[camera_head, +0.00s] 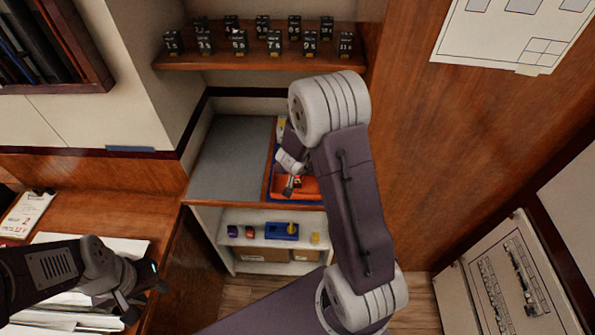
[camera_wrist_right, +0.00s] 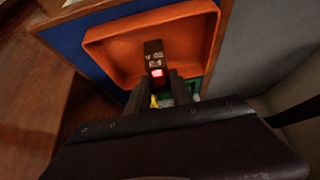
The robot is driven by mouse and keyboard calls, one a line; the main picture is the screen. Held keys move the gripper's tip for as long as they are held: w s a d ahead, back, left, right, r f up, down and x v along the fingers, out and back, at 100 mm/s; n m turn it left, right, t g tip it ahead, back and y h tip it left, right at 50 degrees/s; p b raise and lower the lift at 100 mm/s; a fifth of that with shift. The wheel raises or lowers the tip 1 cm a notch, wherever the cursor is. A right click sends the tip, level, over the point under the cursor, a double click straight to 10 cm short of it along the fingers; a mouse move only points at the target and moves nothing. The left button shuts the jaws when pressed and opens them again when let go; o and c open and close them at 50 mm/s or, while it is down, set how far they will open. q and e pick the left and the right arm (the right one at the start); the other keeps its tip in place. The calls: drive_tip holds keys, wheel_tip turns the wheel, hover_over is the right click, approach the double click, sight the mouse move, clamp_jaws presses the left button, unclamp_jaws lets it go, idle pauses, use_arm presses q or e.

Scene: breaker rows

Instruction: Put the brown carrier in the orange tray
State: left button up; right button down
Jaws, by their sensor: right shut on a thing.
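The orange tray (camera_head: 308,187) sits in the blue-lined bay behind my right arm in the head view, and its rim shows in the wrist view (camera_wrist_right: 165,15). My right gripper (camera_head: 291,186) is at the tray, partly hidden by its own arm. In the wrist view the right fingers (camera_wrist_right: 163,85) are shut on a dark brown carrier (camera_wrist_right: 154,52) with pale marks and a bright red patch. The carrier stands out over the tray's inside; I cannot tell whether it touches the floor. My left gripper (camera_head: 145,293) is open and empty over the papers at lower left.
A grey counter (camera_head: 235,160) beside the tray is bare. Several black numbered blocks stand on the wooden shelf (camera_head: 250,60) above. A lower white shelf (camera_head: 270,246) holds a blue holder (camera_head: 282,231) and small coloured parts. A wooden wall is at right.

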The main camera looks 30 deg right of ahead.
drive_tip(key=c, duration=1.1)
unclamp_jaws()
drive_tip(key=p+v, duration=0.7)
drive_tip(key=v, duration=0.5)
drive_tip(key=s+a+r+n+y, duration=0.1)
drive_tip(key=s+a+n+y, duration=0.15)
drive_tip(key=a, duration=0.55)
drive_tip(key=s+n+g, duration=0.1)
drive_tip(key=s, duration=0.2)
drive_tip(key=s+n+g, duration=0.1)
drive_tip(key=s, duration=0.3)
drive_tip(key=s+n+g+y, duration=0.1)
drive_tip(key=s+g, duration=0.1)
drive_tip(key=s, duration=0.1)
drive_tip(key=shift+s+r+n, duration=0.25)
drive_tip(key=shift+s+r, duration=0.1)
drive_tip(key=shift+r, duration=0.05)
